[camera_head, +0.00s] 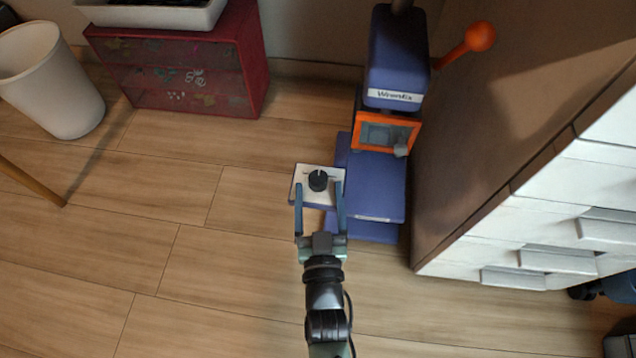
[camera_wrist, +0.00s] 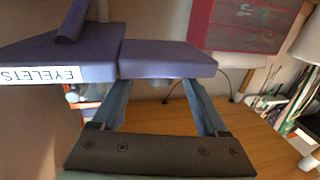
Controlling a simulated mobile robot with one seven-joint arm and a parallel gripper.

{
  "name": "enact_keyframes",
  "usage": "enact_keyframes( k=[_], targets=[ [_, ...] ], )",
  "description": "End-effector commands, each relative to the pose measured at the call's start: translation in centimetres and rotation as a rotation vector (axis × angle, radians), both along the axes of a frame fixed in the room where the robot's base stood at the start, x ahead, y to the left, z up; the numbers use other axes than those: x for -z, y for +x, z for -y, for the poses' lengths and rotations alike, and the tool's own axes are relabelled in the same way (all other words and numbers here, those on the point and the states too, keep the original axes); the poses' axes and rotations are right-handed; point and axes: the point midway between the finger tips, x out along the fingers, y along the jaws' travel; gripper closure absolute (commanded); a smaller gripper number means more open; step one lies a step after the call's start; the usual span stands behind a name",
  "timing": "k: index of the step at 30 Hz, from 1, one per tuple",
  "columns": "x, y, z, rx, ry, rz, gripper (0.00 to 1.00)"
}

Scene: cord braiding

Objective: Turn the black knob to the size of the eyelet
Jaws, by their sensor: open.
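The black knob (camera_head: 318,180) sits on a white dial plate (camera_head: 300,193) at the left side of a purple press (camera_head: 374,185). A light pointer mark on the knob points roughly toward the back; the plate's size markings are too small to read. My gripper (camera_head: 319,185) is open, with one finger on each side of the knob and a gap visible on both sides. I cannot tell how high the fingers are above the plate. In the wrist view, my gripper (camera_wrist: 157,86) reaches toward a purple block (camera_wrist: 165,60); the knob is not visible there. No loose eyelet is visible.
The press has an orange-framed window (camera_head: 357,132) and an orange ball lever (camera_head: 480,37). A label reading EYELETS (camera_wrist: 40,75) shows upside down in the wrist view. A white drawer cabinet (camera_head: 540,225) stands right, a red drawer box (camera_head: 185,70) back left.

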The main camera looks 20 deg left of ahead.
Motion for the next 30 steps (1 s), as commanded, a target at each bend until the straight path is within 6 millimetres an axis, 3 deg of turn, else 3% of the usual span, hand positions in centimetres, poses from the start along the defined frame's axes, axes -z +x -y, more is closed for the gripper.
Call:
enact_keyframes(
  k=[7,19,30],
  targets=[
    [0.1,2.7,-1.5,-0.001,0.0,0.002,0.24],
    [-0.1,3.1,-1.6,0.0,-0.001,0.0,0.25],
    [0.0,3.1,-1.6,0.0,-0.001,0.0,0.92]
  ],
)
